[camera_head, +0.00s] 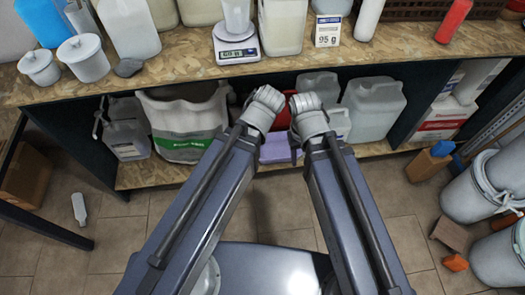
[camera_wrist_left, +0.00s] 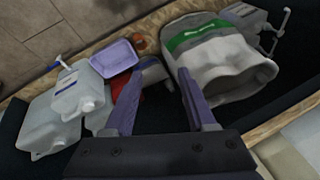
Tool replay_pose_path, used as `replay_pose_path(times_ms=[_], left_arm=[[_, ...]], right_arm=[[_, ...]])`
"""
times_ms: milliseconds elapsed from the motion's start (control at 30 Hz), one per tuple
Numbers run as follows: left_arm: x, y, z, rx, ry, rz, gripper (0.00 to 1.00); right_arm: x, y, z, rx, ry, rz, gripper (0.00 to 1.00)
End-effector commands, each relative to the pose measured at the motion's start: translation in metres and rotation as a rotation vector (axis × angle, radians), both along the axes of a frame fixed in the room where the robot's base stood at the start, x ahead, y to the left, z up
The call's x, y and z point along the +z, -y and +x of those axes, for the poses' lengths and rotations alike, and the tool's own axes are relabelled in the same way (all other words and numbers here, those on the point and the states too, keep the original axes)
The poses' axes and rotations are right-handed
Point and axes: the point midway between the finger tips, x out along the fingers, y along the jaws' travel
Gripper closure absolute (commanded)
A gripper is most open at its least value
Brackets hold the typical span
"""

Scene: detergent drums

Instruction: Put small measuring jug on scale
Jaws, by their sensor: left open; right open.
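A clear measuring jug (camera_head: 236,15) stands upright at the top edge of the head view, on or just behind the pan of the white scale (camera_head: 236,43). The jug's top is cut off. The scale sits on the wooden bench top and its small display is lit. My right gripper (camera_head: 307,106) is at the end of the right arm, below the bench edge and away from the scale; its fingers barely show. My left gripper shows in the left wrist view (camera_wrist_left: 159,76) with its fingers apart and nothing between them, pointing toward the lower shelf.
A large white container (camera_head: 284,22) and a "95 g" card (camera_head: 327,31) stand right of the scale. Lidded pots (camera_head: 83,58) and jugs stand left. Below the bench edge are a sack (camera_head: 186,125), a purple tub (camera_head: 277,148) and canisters (camera_head: 373,108). Drums (camera_head: 470,200) stand right.

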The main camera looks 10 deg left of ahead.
Motion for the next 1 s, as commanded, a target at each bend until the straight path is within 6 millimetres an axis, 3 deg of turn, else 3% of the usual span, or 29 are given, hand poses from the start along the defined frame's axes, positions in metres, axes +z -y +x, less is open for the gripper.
replay_pose_path(times_ms=[100, 300, 1000], left_arm=[[-0.015, 0.031, -0.04, -0.144, -0.217, -0.084, 0.44], [-0.019, 0.054, -0.072, -0.28, -0.376, -0.165, 0.44], [-0.019, 0.055, -0.074, -0.289, -0.385, -0.171, 0.44]], right_arm=[[0.0, 0.0, 0.0, 0.0, 0.0, 0.0, 0.5], [0.0, 0.0, 0.0, 0.0, 0.0, 0.0, 0.5], [0.0, 0.0, 0.0, 0.0, 0.0, 0.0, 0.5]])
